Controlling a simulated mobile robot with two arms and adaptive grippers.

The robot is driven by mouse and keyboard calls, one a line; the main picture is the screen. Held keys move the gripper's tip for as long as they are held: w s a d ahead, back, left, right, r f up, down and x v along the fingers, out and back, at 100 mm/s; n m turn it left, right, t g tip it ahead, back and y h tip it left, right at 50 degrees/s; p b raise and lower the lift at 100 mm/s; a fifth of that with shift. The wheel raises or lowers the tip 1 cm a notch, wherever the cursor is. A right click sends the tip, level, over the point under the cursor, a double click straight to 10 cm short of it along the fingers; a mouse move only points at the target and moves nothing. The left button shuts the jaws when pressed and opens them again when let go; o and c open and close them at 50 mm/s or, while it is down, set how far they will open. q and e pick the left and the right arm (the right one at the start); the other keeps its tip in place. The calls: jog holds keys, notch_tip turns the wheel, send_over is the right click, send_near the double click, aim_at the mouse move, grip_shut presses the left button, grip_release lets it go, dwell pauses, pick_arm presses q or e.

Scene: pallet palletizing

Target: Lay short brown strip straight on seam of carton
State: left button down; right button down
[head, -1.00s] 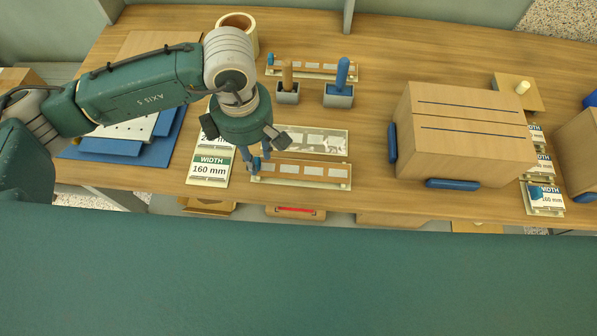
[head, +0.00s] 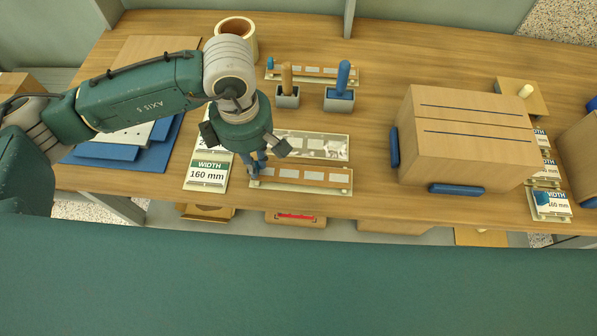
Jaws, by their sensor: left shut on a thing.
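The wooden carton (head: 462,160) stands on the right of the bench in the head view, with two dark seam lines across its top and blue blocks at its left and front sides. A brown strip (head: 312,187) with pale patches lies on a light holder near the bench's front edge. My left gripper (head: 257,165) points down at the left end of this strip and is shut there on the strip's end; the fingers partly hide the grip. A similar brown strip (head: 318,70) with a blue end lies on a holder farther back. My right gripper is not in view.
Two grey holders with a wooden-handled tool (head: 287,77) and a blue-handled tool (head: 343,77) stand behind. A width card (head: 208,174) lies left of the near strip. Bench between strip and carton is clear.

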pick_arm(q)
jog(key=shift+r, duration=0.1)
jog(key=shift+r+p, duration=1.05)
jog(key=shift+r, duration=1.35)
